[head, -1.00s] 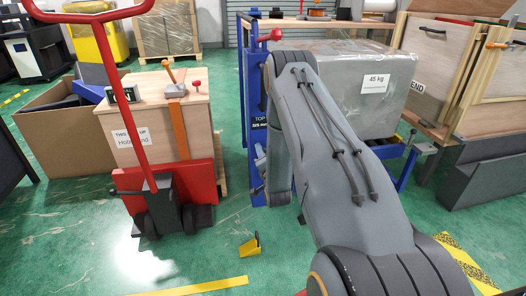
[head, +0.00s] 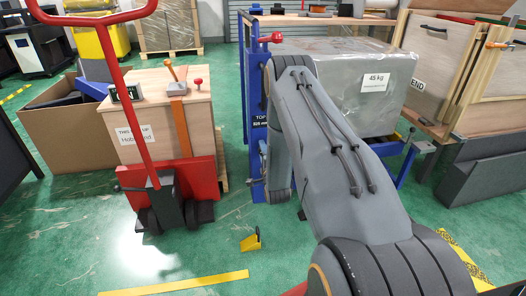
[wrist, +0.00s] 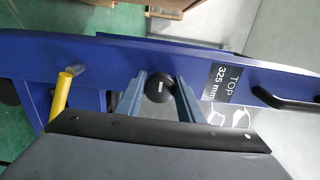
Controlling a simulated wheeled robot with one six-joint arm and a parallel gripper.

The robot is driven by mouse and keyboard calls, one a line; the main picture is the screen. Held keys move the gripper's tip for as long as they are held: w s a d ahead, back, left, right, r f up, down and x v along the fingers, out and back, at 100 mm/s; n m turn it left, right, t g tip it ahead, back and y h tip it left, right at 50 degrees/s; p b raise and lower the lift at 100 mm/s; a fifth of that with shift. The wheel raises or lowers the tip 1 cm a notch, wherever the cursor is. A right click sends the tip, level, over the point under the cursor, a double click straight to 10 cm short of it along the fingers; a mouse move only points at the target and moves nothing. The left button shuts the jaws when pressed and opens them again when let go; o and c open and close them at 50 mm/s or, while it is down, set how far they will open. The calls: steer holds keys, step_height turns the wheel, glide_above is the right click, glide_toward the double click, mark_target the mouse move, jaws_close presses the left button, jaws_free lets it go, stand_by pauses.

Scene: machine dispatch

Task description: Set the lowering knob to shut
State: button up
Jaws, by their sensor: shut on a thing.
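The lowering knob appears to be the round black knob (wrist: 158,87) on the blue frame of the lift (wrist: 120,62), beside a "TOP 325 mm" label. In the wrist view my gripper (wrist: 158,90) has one finger on each side of the knob and is shut on it. A small pale mark shows on the knob's face; its setting cannot be read. In the head view the blue post (head: 256,100) stands left of my arm, and the knob itself cannot be made out.
A wrapped 45 kg load (head: 340,85) stands right of the post. A red handle (head: 271,37) sticks out near the post's top. In the wrist view a yellow lever (wrist: 64,92) is left and a black handle (wrist: 285,103) right. A red pallet truck (head: 165,190) stands left on open floor.

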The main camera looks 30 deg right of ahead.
stand_by(0.3)
steer(key=o, duration=1)
steer(key=shift+o, duration=0.2)
steer(key=p+v, duration=0.1)
steer(key=v, duration=0.7)
steer(key=shift+w, duration=0.1)
